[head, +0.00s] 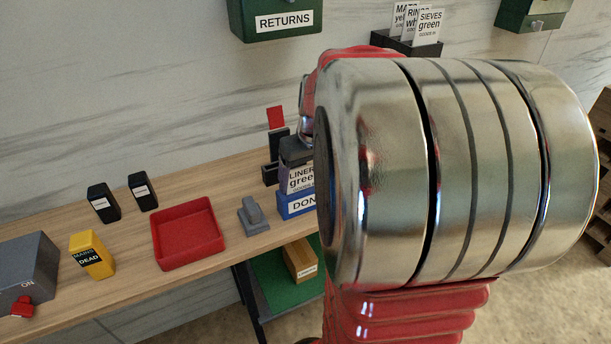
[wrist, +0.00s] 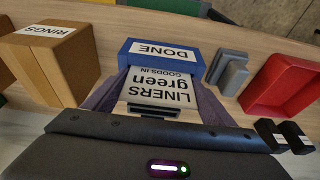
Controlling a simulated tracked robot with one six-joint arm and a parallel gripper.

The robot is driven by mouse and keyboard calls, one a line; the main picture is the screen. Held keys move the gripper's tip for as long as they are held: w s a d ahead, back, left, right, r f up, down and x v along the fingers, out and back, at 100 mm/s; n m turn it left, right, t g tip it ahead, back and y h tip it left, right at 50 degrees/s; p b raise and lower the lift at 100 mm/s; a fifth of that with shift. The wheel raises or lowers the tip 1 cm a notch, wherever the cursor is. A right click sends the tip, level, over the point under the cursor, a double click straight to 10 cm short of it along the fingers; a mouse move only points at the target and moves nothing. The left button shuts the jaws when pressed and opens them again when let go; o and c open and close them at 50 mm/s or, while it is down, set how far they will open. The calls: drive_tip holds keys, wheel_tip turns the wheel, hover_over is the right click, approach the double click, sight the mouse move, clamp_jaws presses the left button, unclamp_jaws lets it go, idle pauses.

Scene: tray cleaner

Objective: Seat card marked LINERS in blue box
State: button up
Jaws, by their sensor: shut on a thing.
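The white card marked LINERS green (head: 300,180) stands just above or partly in the blue box marked DONE (head: 296,207), on the wooden bench. My gripper (head: 297,150) is above the card and shut on its upper part. In the wrist view, the card (wrist: 160,88) shows upside down between my gripper's fingers (wrist: 157,98), with its lower edge at the rim of the blue box (wrist: 135,52). How deep the card sits is hidden. My arm covers the box's right side in the head view.
A grey block (head: 253,215) and a red tray (head: 187,234) stand left of the blue box. A black holder with a red card (head: 276,118) is behind it. In the wrist view, a brown RINGS box (wrist: 50,55) stands left. A black rack (head: 420,47) holds other cards.

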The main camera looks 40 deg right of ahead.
drive_tip(key=shift+s+f, duration=0.15)
drive_tip(key=shift+f, duration=0.4)
drive_tip(key=o, duration=0.6)
drive_tip(key=shift+f, duration=0.1)
drive_tip(key=o, duration=0.4)
drive_tip(key=shift+r, duration=0.6)
drive_tip(key=v, duration=1.2)
drive_tip(key=shift+r, duration=0.15)
drive_tip(key=s+a+f+n+t, duration=0.1)
drive_tip(key=s+a+f, duration=0.1)
drive_tip(key=a, duration=0.6)
drive_tip(key=s+a+f+n, duration=0.1)
drive_tip(key=s+a+f, duration=0.1)
drive_tip(key=a, duration=0.7)
drive_tip(key=s+a+f+n+t+y, duration=0.1)
drive_tip(key=s+a+f, duration=0.1)
drive_tip(key=a, duration=0.7)
drive_tip(key=shift+s+t, duration=0.3)
drive_tip(key=shift+s, duration=0.1)
